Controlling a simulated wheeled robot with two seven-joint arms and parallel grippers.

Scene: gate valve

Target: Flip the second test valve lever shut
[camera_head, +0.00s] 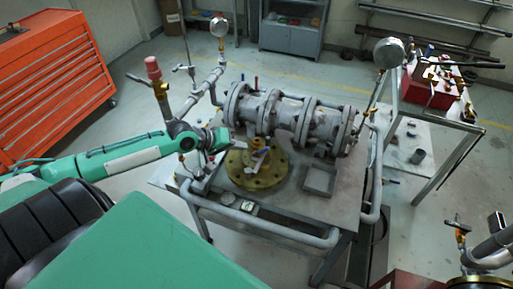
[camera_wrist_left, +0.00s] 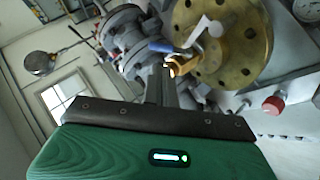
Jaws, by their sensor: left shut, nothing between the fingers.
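My left gripper (camera_head: 222,137) is at the left end of the grey flanged gate valve (camera_head: 290,118), above the left side of the work table. In the left wrist view its fingers (camera_wrist_left: 167,80) are shut with nothing between them. A blue lever (camera_wrist_left: 161,46) on a small brass valve (camera_wrist_left: 181,66) shows just beyond the fingertips; whether they touch cannot be told. Which test valve is the second one is not clear from the pictures. A round brass flange (camera_head: 243,178) stands by the gate valve and also shows in the left wrist view (camera_wrist_left: 255,60). My right gripper is not in view.
The grey work table (camera_head: 285,215) has a square tray (camera_head: 320,181) on its right side and pipes along its front. A gauge (camera_head: 219,27) stands behind it, another gauge (camera_head: 388,52) at right. An orange tool cabinet (camera_head: 50,85) is at far left.

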